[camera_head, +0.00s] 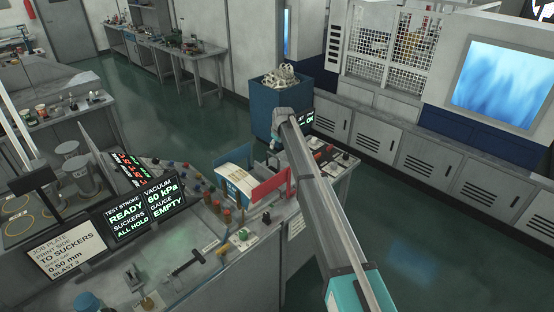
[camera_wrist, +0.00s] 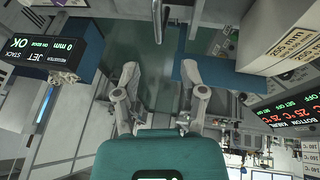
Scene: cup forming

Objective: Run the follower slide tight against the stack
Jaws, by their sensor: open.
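A stack of white sheets (camera_head: 234,162) stands in a blue-fronted holder (camera_head: 238,188) on the bench in the head view. A red upright plate (camera_head: 270,186) stands at its right; I cannot tell whether it is the follower slide or whether it touches the stack. My gripper (camera_head: 275,146) is beyond the stack at the far end of my arm, small and partly hidden. In the wrist view my gripper (camera_wrist: 160,68) has its two grey fingers spread, with nothing between them. A metal bar (camera_wrist: 158,20) shows ahead of the fingers.
A black display (camera_wrist: 45,48) stands left in the wrist view, reading 0 mm and OK. A labelled box (camera_wrist: 285,38) is at right.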

